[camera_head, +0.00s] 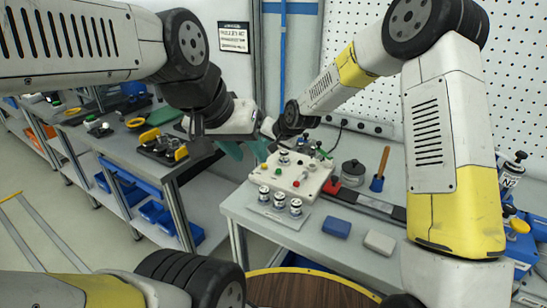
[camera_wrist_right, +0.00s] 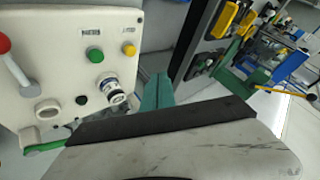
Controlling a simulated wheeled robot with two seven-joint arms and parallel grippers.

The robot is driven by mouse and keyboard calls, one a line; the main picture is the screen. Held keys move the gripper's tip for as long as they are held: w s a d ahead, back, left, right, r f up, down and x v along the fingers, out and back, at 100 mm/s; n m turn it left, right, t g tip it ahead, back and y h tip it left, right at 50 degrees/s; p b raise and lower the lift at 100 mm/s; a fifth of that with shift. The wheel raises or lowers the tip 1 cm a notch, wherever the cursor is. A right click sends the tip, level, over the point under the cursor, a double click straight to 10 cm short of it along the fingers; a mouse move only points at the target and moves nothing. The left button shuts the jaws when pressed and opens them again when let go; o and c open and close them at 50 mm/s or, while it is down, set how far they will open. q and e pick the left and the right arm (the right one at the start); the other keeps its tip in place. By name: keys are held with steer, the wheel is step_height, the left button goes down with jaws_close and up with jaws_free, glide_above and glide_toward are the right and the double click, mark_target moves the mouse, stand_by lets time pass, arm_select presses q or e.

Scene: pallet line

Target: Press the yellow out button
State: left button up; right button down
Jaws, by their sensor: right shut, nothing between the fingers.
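The pale control box (camera_head: 290,185) stands on the grey table in the head view. Its yellow button (camera_wrist_right: 129,49) shows in the wrist view, beside a green button (camera_wrist_right: 95,55), with labels above them. The yellow button also shows small in the head view (camera_head: 264,166). My right gripper (camera_wrist_right: 158,92) is shut and empty, its teal fingers just off the box edge near the yellow button; they are apart from the button in the picture. My left gripper (camera_head: 231,149) hangs left of the box in the head view; its finger gap cannot be made out.
Metal cylinders (camera_head: 279,203) stand on a plate before the box. A blue block (camera_head: 337,228) and a grey block (camera_head: 380,242) lie in front. A red-lever switch (camera_wrist_right: 5,43) is on the box. Another table with tools (camera_head: 160,145) stands at left.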

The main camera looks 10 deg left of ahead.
mark_target(266, 166)
steer(key=shift+f, duration=2.35)
steer(key=shift+f, duration=0.15)
steer(key=shift+f, duration=0.25)
steer(key=shift+f, duration=0.6)
stand_by(0.9)
steer(key=shift+r, duration=1)
steer(key=shift+r, duration=2.5)
steer(key=shift+r, duration=0.1)
